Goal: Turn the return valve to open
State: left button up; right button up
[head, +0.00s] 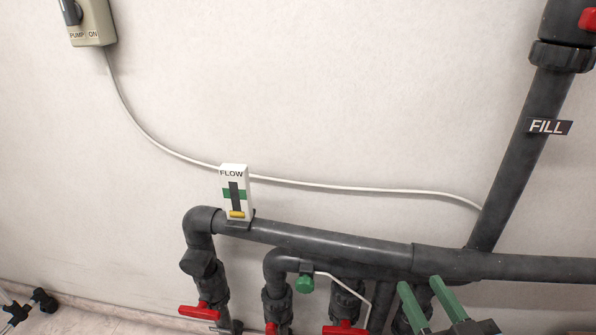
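Several red valve handles show, but none bears a readable return label, so I cannot tell which is the return valve. One red handle (198,311) is at the foot of the left grey pipe. Another red handle (345,329) is at the bottom edge, right of a partly cut-off red handle (270,328). My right gripper (421,284), with two green fingers, is at the bottom right, in front of the pipes and right of these handles. Its fingers are apart with nothing seen between them. My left gripper is not in view.
A white FLOW gauge (235,181) with a yellow marker low on it sits on the horizontal pipe (330,243). A FILL pipe (512,170) rises right. A PUMP switch box (91,22) is at upper left.

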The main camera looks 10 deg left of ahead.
aim_at(200, 312)
jog(key=k, duration=1)
